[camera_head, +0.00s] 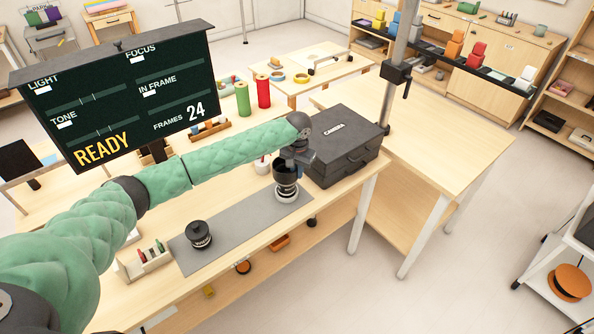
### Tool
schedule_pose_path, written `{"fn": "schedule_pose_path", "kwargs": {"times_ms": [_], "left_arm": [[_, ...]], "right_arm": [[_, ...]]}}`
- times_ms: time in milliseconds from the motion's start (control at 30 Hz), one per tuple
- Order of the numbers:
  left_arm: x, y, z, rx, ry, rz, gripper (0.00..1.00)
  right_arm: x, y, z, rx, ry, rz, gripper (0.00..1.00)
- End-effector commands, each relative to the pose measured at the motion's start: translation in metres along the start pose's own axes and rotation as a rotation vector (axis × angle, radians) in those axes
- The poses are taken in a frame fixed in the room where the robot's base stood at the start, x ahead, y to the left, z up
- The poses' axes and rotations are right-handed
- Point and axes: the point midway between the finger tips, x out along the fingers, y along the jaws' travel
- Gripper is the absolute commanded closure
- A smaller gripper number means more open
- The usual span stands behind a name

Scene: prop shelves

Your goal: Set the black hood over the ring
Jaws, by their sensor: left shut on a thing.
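My left arm reaches in from the left, and its gripper (291,160) points down over the right end of the grey mat (243,228). The gripper is shut on the black hood (286,173), a dark round piece just below the fingers. Directly under the hood is the pale ring (287,196) with dark parts around it, on the mat. The hood is in line with the ring or very close above it; I cannot tell whether they touch. The gripper hides part of the hood. My right gripper is not in view.
A black lens-like piece (199,235) stands at the mat's left end. A black case (344,147) stands close right of the gripper. A small rack (146,257) is at the front left. A dark display board (122,95) rises behind my arm.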

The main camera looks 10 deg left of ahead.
Motion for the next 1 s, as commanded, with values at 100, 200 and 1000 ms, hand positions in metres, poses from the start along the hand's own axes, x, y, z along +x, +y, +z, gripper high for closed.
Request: {"fn": "schedule_pose_path", "kwargs": {"times_ms": [100,200,1000], "left_arm": [[0.0072,0.0006,0.0032,0.001,-0.009,-0.001,1.00],[0.0077,0.0005,0.0035,0.001,-0.010,-0.001,1.00],[0.0129,0.0008,0.0052,0.002,-0.016,-0.006,1.00]], "right_arm": [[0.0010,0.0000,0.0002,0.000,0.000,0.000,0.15],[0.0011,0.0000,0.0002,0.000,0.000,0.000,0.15],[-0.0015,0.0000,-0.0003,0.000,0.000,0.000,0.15]]}}
